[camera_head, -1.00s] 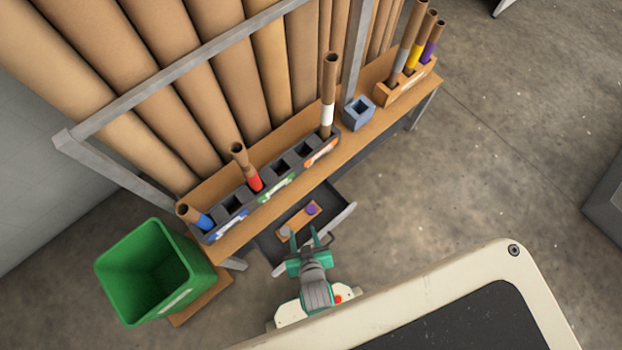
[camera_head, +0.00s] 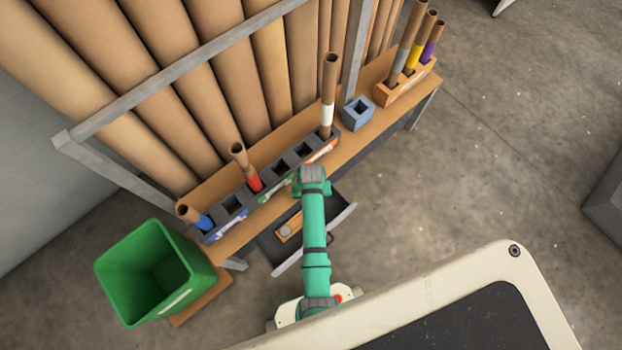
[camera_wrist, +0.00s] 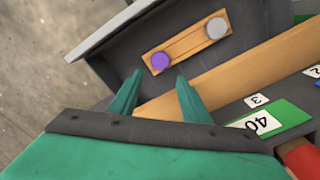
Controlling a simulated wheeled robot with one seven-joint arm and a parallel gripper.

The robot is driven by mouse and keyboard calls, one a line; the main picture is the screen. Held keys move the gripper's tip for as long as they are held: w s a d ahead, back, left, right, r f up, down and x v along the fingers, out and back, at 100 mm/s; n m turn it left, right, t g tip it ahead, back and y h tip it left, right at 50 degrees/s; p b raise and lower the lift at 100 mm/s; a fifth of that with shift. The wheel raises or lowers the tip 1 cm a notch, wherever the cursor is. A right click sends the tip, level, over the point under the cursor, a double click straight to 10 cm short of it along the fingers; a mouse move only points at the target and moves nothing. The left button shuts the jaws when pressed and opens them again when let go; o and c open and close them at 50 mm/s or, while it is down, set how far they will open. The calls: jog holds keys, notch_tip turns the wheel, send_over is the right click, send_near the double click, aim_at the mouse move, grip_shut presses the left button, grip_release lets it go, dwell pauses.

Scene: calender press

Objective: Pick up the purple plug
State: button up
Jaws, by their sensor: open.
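The purple plug (camera_wrist: 160,62) is a round purple piece at one end of a wooden holder (camera_wrist: 187,44) in the open drawer (camera_wrist: 120,57). A grey plug (camera_wrist: 217,28) sits at the holder's other end. In the wrist view my gripper (camera_wrist: 157,82) is open and empty, its two green fingers pointing toward the purple plug and apart from it. In the head view the holder (camera_head: 289,228) shows in the drawer (camera_head: 338,214), but my arm hides the purple plug.
A dark rack (camera_head: 211,235) with several slots and tubes stands on the wooden shelf (camera_head: 348,148) beside the drawer. A blue-grey socket block (camera_head: 358,114) and an orange block (camera_head: 384,94) with tubes stand farther right. A green bin (camera_head: 150,268) is at lower left.

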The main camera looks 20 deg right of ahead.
notch_tip(320, 180, down, 10)
jog(key=shift+r, duration=0.25)
jog(key=shift+f, duration=0.5)
jog(key=shift+d, duration=0.1)
jog(key=c, duration=0.8)
